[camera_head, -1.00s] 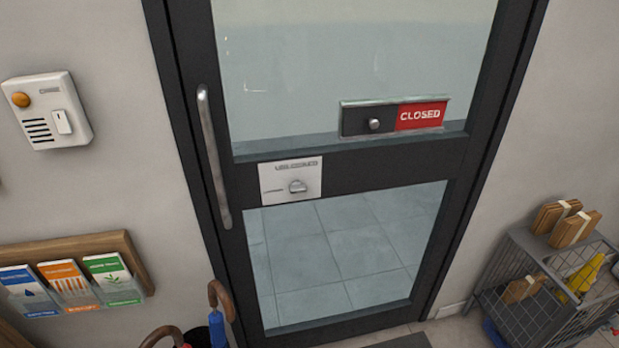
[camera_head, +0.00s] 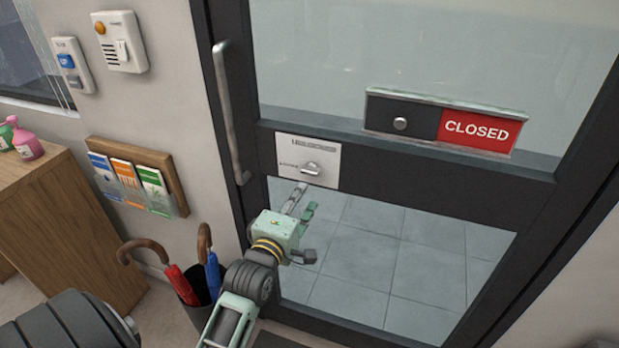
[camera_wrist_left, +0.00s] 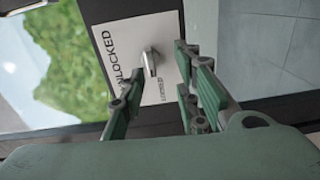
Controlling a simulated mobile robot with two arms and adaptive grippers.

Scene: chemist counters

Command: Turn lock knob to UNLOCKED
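The lock knob (camera_head: 311,168) is a small grey metal lever on a white plate (camera_head: 290,147) on the dark door frame. The plate has a word along its top, readable as UNLOCKED in the left wrist view, and a smaller LOCKED label at its left. The knob (camera_wrist_left: 150,62) lies along the direction of the LOCKED label. My left gripper (camera_head: 305,198) is just below the plate in the head view. In the left wrist view its fingers (camera_wrist_left: 157,77) are spread and empty, with the knob seen beyond the gap between them. My right gripper is out of view.
A vertical door handle (camera_head: 229,115) is left of the plate. A sliding CLOSED sign (camera_head: 478,132) is to the right. Umbrellas (camera_head: 178,283) in a stand, a leaflet rack (camera_head: 178,188) and a wooden counter (camera_head: 75,230) are at the left.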

